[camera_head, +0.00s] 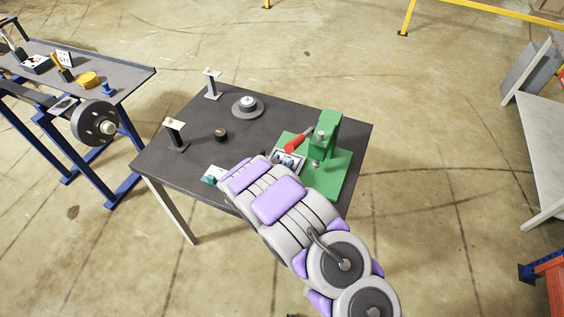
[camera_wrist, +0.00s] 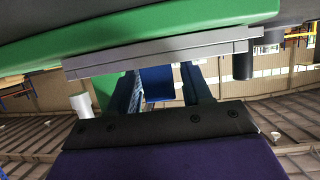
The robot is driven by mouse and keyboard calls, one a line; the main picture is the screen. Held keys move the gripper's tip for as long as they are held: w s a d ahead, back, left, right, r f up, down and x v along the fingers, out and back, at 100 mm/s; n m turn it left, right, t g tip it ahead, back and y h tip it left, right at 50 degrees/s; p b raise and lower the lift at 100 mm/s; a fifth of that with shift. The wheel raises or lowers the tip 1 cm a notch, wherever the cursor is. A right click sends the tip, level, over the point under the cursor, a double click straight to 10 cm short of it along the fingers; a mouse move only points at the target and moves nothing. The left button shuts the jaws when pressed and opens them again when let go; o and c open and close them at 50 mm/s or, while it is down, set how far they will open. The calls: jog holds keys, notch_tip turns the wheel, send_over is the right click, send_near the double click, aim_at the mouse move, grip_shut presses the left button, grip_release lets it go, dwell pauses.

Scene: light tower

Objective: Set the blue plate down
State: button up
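In the wrist view, a flat blue piece, which looks like the blue plate (camera_wrist: 157,83), shows between the two dark fingers of my gripper (camera_wrist: 165,82). The fingers stand apart. I cannot tell whether they press on the plate or leave a gap. A long grey bar (camera_wrist: 160,54) lies across the view just past the fingertips, with a green surface above it. In the head view, my grey and purple arm reaches over the table's near edge, close to the green press (camera_head: 325,150), and hides my gripper and the plate.
The dark table (camera_head: 190,108) also holds a round grey base (camera_head: 247,107), a small dark knob (camera_head: 220,134), two stands (camera_head: 212,84) (camera_head: 175,134) and a white card with teal (camera_head: 213,175). The press has a red handle (camera_head: 298,140). A blue-legged bench (camera_head: 125,85) stands left.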

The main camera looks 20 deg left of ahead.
jog(key=shift+o, duration=0.8)
jog(key=shift+f+b, duration=0.1)
jog(key=shift+b, duration=0.4)
jog(key=shift+p+v, duration=0.85)
jog(key=shift+v, duration=8.2)
jog(key=b+x, duration=0.1)
jog(key=x, duration=1)
jog(key=shift+s+b, duration=0.1)
jog(key=shift+b, duration=0.25)
jog(key=shift+r+b+x, duration=0.2)
jog(key=shift+b+x, duration=0.15)
jog(key=shift+x, duration=1.25)
jog(key=shift+r+b+x, duration=0.15)
jog(key=shift+b+x, duration=0.15)
jog(key=shift+x, duration=1.25)
